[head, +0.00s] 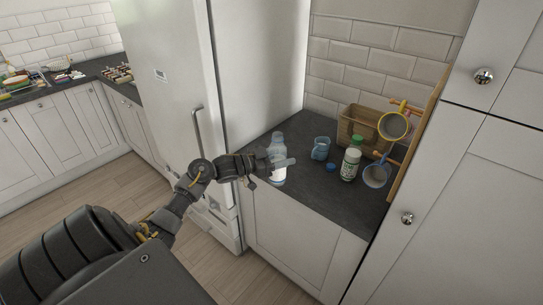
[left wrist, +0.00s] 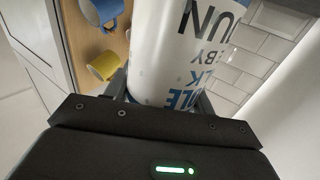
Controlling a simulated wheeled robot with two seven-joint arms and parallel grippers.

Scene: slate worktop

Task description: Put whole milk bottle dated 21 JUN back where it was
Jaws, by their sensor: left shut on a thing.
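The milk bottle (head: 278,147) is white with a pale upper part and stands out at the left end of the slate worktop. My left gripper (head: 277,164) is shut around its body. In the left wrist view the bottle (left wrist: 170,50) fills the space between the fingers. Its label shows parts of blue and dark words, including "UN", "BY", "LK" and "OLE"; the day number is out of sight. Whether its base touches the worktop I cannot tell. My right gripper is not in view.
On the worktop (head: 300,190) are a blue cup (head: 320,149), a small blue lid-like item (head: 331,167), a green-capped bottle (head: 350,165) and a wooden crate (head: 352,124). A yellow mug (head: 393,126) and a blue-grey mug (head: 377,176) hang at right. The tall fridge (head: 165,50) is shut at left.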

